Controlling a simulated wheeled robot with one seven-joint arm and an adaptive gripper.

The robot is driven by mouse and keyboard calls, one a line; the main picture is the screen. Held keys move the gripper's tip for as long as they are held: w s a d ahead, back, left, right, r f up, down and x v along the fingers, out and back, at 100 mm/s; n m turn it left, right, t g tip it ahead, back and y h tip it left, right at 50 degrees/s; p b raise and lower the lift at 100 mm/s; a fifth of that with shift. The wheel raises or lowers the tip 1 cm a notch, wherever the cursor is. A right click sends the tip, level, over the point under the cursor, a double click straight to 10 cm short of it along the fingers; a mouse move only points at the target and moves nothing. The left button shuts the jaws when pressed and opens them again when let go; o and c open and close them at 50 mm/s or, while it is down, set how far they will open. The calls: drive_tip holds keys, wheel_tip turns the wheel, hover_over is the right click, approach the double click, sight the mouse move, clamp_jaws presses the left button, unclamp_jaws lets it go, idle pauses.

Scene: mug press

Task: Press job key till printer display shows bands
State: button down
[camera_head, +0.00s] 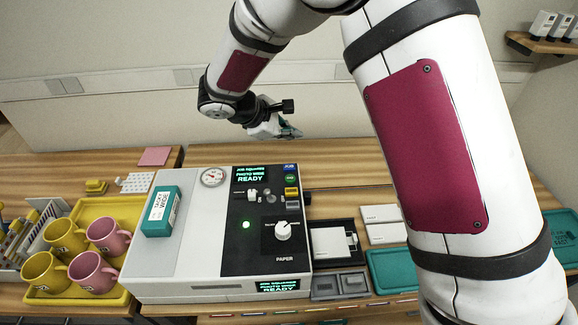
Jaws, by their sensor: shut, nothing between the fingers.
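The printer (180,262) is a white and grey box with a black control panel. Its upper display (251,175) shows green text that appears to read "JOB SQUARES", "PHOTO WIDE", "READY". A second display (278,286) on the front edge shows similar small text. My gripper (290,133) is shut and empty, in the air beyond the printer's back edge, apart from the keys.
A teal box (162,211) stands on the printer's left top, near a round gauge (213,177). Yellow and pink mugs stand on a yellow tray (92,206) at left. Black and teal trays lie to the right. My arm crosses the right side. The wall is behind.

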drive_tip(key=b, duration=0.2)
hover_over(290, 168)
wheel_tip(290, 168, down, 6)
drive_tip(key=shift+f, duration=1.25)
drive_tip(key=shift+f, duration=0.1)
idle(0.4)
drive_tip(key=shift+f+b, duration=0.3)
drive_tip(key=shift+b, duration=0.15)
drive_tip(key=shift+f, duration=0.5)
idle(0.6)
drive_tip(key=shift+r, duration=0.9)
drive_tip(key=shift+r+p, duration=0.75)
drive_tip(key=shift+r, duration=1.8)
